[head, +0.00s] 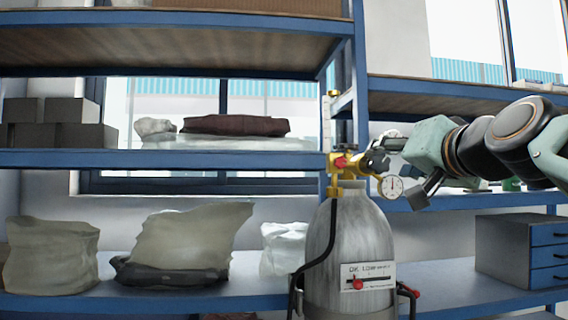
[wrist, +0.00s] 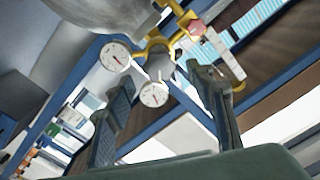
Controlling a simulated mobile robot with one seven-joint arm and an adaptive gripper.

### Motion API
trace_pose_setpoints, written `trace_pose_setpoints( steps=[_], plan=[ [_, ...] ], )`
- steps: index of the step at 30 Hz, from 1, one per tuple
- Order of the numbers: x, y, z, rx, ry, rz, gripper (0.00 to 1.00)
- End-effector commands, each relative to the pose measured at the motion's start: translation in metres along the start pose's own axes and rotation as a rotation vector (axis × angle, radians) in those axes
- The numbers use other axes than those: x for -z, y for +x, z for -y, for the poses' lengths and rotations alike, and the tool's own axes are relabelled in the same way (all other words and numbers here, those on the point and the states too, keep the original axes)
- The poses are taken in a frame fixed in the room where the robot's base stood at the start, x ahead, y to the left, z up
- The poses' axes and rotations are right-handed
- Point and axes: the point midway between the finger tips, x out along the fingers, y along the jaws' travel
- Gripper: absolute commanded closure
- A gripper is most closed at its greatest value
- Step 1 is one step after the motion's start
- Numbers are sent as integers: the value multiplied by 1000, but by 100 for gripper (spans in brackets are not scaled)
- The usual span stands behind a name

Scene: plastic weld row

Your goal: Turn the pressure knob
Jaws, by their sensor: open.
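A grey gas cylinder (head: 350,245) stands upright in the head view, with a brass regulator (head: 345,163) on top. A round white gauge (head: 391,187) sits at the regulator's right; the wrist view shows two gauges, one upper left (wrist: 115,56) and one lower (wrist: 154,94). A grey, knob-like part (wrist: 159,66) faces the wrist camera on the brass body, probably the pressure knob. My gripper (head: 380,152) is at the regulator's right side. In the wrist view its open fingers (wrist: 160,80) stand either side of the knob-like part; contact cannot be told.
Blue shelving (head: 200,159) with wrapped bundles (head: 185,243) and grey boxes (head: 60,130) stands behind and left. A grey drawer unit (head: 520,250) sits at right. A black hose (head: 325,245) hangs down the cylinder's left side. A red part (wrist: 197,27) is on the regulator.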

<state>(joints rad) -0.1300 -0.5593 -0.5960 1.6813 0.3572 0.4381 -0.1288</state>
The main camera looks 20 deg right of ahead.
Motion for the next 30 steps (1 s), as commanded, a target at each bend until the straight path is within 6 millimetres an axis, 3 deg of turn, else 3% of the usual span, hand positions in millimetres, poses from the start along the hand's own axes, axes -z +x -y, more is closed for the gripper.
trace_pose_setpoints(
  steps=[3, 10, 16, 30],
  plan=[
    [1, -27, -1, -1, 0, -4, 50],
    [0, -60, 0, -1, -1, 0, 50],
    [-1, -68, 0, 0, -1, 2, 50],
    [-3, -68, 1, 0, -2, 6, 50]
  ],
)
